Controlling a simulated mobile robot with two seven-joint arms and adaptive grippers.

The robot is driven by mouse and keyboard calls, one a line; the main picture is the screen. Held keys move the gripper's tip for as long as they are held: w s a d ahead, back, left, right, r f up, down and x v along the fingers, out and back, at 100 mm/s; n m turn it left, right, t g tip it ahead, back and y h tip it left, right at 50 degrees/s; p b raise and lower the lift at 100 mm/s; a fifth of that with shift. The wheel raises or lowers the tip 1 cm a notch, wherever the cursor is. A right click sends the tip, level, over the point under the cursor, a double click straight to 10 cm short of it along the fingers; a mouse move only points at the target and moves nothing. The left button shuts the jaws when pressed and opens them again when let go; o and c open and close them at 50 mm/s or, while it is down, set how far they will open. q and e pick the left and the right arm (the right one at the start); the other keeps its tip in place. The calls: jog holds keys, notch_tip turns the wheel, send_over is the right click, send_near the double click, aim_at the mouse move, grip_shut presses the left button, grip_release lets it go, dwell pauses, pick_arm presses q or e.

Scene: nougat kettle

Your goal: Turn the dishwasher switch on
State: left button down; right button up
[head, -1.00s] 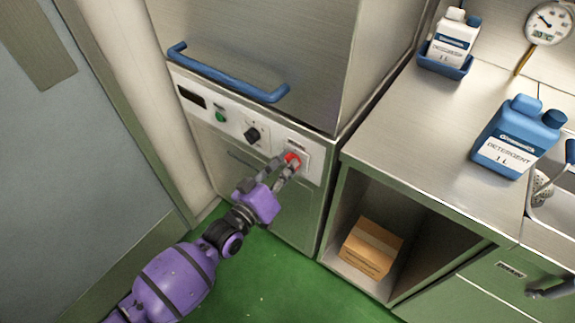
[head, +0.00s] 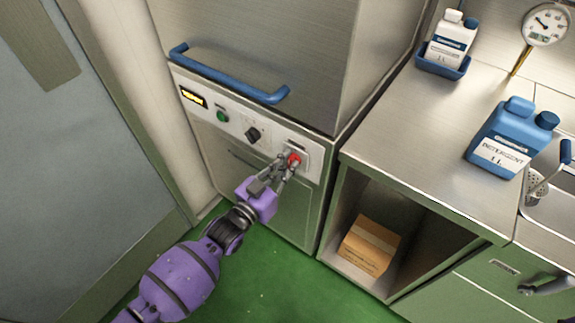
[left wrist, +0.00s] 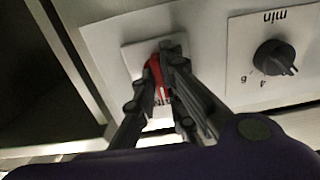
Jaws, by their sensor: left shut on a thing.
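The dishwasher (head: 265,60) has a pale control panel with a red switch (head: 294,160) at its right end. The panel also carries a black dial (head: 253,134), a green button (head: 222,116) and a small display (head: 193,97) that glows yellow. My left gripper (head: 288,165) is shut on the red switch. In the left wrist view the fingers (left wrist: 163,75) close around the red switch (left wrist: 154,72) on its white plate, partly hiding it. The black dial (left wrist: 273,58) is beside it there. My right gripper is not in view.
A blue handle bar (head: 228,78) juts out above the panel. To the right, a steel counter (head: 420,140) holds a detergent bottle (head: 510,140) and a smaller bottle in a blue holder (head: 443,58). A cardboard box (head: 368,248) sits in the open shelf. Green floor is clear below.

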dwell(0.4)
pick_arm(q)
jog(key=c, duration=1.8)
grip_release()
jog(key=v, duration=1.2)
